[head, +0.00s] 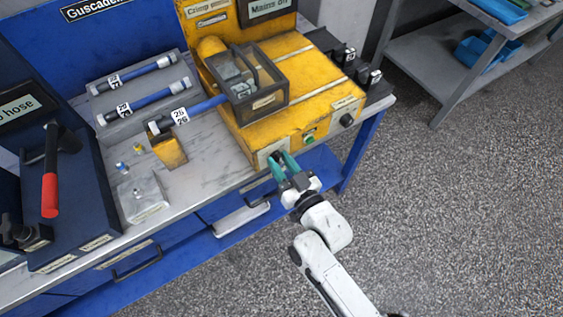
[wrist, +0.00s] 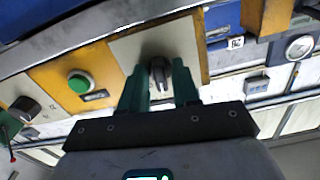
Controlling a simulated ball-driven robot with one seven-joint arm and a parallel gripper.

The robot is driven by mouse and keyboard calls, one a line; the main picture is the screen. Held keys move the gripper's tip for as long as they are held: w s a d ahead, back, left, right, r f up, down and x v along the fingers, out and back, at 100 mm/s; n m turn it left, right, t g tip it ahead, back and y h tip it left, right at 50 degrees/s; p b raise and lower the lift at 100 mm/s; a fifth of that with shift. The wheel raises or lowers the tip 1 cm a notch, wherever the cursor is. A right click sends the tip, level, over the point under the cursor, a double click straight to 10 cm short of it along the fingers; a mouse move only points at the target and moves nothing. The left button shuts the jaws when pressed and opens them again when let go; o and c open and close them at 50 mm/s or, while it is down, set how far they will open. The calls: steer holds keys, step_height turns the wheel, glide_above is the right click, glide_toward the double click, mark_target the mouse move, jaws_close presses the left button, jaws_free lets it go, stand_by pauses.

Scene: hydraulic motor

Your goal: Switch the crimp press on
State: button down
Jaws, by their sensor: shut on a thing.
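The yellow crimp press (head: 315,105) stands on the bench, with a clear-sided guard box (head: 262,98) on top. Its front has a dark round knob (head: 347,119), a green button (head: 309,139) and a pale plate (head: 264,154) at the left end. My gripper (head: 284,160) is at this pale plate. In the wrist view, its green fingers (wrist: 158,85) are shut on a dark rotary switch (wrist: 158,70) on that plate. The fingers hide the switch in the head view. The green button also shows in the wrist view (wrist: 79,83). A sign above reads "Mains off" (head: 269,8).
Several labelled blue hoses (head: 150,98) lie on the bench left of the press; one reaches into the guard box. A yellow block (head: 169,152) and a red-handled lever (head: 50,185) are further left. A grey shelf (head: 440,75) stands behind right. Floor at right is clear.

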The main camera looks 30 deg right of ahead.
steer(key=m, duration=0.3)
steer(key=shift+m, duration=2.2)
steer(key=c, duration=1.1)
jaws_free()
steer(key=shift+c, duration=0.2)
steer(key=s+b, duration=0.2)
steer(key=s, duration=0.9)
steer(key=shift+w, duration=0.1)
